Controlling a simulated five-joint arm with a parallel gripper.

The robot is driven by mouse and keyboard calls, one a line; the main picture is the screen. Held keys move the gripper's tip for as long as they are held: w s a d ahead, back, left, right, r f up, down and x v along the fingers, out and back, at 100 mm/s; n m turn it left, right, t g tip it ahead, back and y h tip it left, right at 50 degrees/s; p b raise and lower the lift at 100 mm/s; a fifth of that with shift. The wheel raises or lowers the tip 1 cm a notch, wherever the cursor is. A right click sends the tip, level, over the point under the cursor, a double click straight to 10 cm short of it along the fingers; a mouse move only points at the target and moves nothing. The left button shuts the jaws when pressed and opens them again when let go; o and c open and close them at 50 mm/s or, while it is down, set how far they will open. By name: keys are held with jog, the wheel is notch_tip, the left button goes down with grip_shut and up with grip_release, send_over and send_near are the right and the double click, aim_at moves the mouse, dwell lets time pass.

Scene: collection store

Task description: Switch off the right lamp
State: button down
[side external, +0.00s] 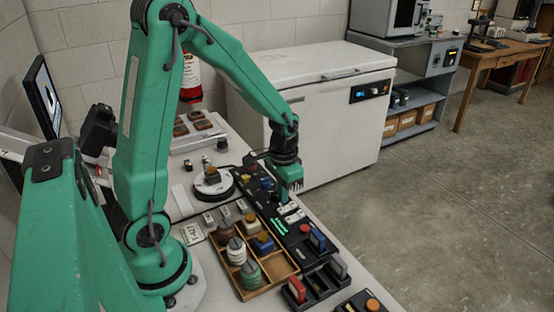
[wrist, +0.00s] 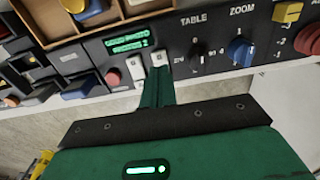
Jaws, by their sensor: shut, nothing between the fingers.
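A long black control panel (side external: 262,203) lies along the table in the side view. It carries a pair of white rocker switches; no lamp label is legible. In the wrist view one white switch (wrist: 135,69) is at left and another (wrist: 158,59) at right. My gripper (side external: 286,198) is over the panel, pointing down at these switches. In the wrist view its green fingers (wrist: 157,78) are shut and empty, with their tips at the lower edge of the right white switch. I cannot tell whether they touch it. Which lamp each switch serves is not visible.
A lit green display (wrist: 126,46) is at left. A wooden tray (side external: 246,288) with colored pieces sits beside the panel. A white chest freezer (side external: 320,140) stands behind.

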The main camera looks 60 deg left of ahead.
jog(key=shift+r, duration=2.2)
notch_tip(320, 180, up, 9)
jog(key=t, duration=0.3)
send_over(283, 210)
jog(key=s+d, duration=0.3)
jog(key=s, duration=0.1)
jog(key=s+d+r+t, duration=0.2)
jog(key=s+d+r, duration=0.1)
jog(key=s+r, duration=0.2)
jog(key=shift+s+d+t, duration=0.3)
jog(key=shift+s, duration=0.8)
jog(key=shift+r, duration=0.1)
